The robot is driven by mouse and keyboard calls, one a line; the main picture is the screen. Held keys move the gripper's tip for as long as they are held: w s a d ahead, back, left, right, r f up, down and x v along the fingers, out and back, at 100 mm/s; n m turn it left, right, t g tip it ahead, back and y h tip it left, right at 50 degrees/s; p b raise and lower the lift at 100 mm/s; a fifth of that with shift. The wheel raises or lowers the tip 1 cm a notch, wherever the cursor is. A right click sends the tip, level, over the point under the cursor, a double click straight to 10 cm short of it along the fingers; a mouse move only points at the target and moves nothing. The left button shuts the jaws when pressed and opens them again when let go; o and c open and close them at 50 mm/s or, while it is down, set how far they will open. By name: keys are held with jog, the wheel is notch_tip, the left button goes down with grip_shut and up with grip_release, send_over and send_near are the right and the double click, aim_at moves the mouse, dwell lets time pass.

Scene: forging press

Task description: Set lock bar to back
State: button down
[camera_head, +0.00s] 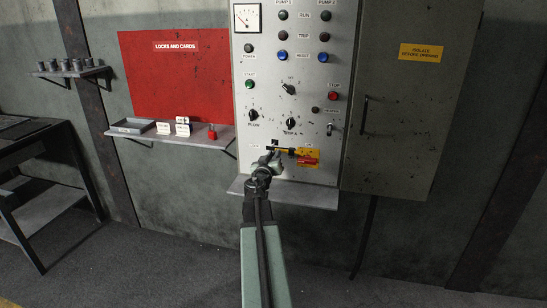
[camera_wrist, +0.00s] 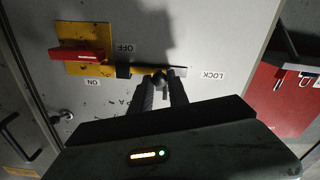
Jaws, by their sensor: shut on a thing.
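The lock bar (camera_wrist: 178,70) is a thin horizontal strip on the grey panel, beside the LOCK label (camera_wrist: 213,75) in the wrist view. It runs through a dark bracket (camera_wrist: 123,68) toward the yellow plate (camera_wrist: 72,68), which carries a red switch handle (camera_wrist: 80,54). My gripper (camera_wrist: 160,80) is shut on the bar's small dark knob (camera_wrist: 160,75); the fingers partly hide it. In the head view the bar (camera_head: 281,149) shows at the panel's lower part, left of the red handle (camera_head: 308,161), with my gripper (camera_head: 271,156) at its left end.
Knobs, lamps and buttons cover the panel (camera_head: 292,65) above the bar. A narrow ledge (camera_head: 300,195) juts out below it. A shelf (camera_head: 170,138) with cards and a red padlock (camera_head: 212,132) is at left. A grey cabinet (camera_head: 410,120) with a handle is at right.

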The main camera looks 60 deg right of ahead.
jog(key=shift+w, duration=0.1)
jog(key=w, duration=0.1)
jog(key=w+a, duration=0.1)
jog(key=w, duration=0.1)
jog(key=shift+w, duration=0.2)
jog(key=c, duration=1.3)
grip_release()
jog(key=shift+a, duration=0.1)
jog(key=shift+o, duration=0.2)
jog(key=v, duration=0.7)
jog(key=shift+a, duration=0.35)
jog(key=shift+s, duration=0.1)
